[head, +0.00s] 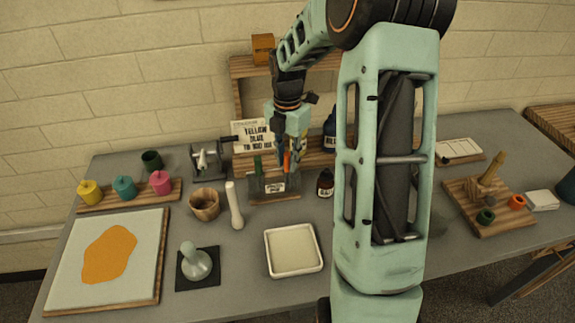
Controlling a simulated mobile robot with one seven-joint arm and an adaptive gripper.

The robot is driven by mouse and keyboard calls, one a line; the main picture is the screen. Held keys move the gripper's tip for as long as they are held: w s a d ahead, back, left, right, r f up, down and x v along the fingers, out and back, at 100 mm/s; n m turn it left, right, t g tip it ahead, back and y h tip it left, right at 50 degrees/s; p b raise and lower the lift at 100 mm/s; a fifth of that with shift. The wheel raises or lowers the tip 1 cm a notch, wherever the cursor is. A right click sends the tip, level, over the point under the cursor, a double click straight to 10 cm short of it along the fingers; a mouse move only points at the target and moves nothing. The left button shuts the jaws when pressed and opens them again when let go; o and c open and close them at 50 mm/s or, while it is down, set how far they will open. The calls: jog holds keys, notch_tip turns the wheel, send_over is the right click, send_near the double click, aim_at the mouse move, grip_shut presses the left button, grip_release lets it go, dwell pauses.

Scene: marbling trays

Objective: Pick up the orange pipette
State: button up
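The orange pipette (287,163) stands upright in a clear rack (258,185) near the back middle of the table. A green pipette (258,166) stands at the left of the same rack. My gripper (288,158) points down from above, at the orange pipette's upper part. Its dark fingers overlap the pipette in this view. The picture is too small to tell whether they touch it or are open or shut. The pipette's top is hidden by the gripper.
A wooden shelf (238,68) with a sign and bottles stands behind the rack. A dark bottle (325,183) stands to its right; a wooden mortar (204,205) and white pestle (235,205) to its left. A white tray (318,262) lies in front. My arm hides the table's right middle.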

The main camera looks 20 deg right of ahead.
jog(key=shift+c, duration=1.2)
notch_tip(320, 180, up, 10)
jog(key=shift+r, duration=0.1)
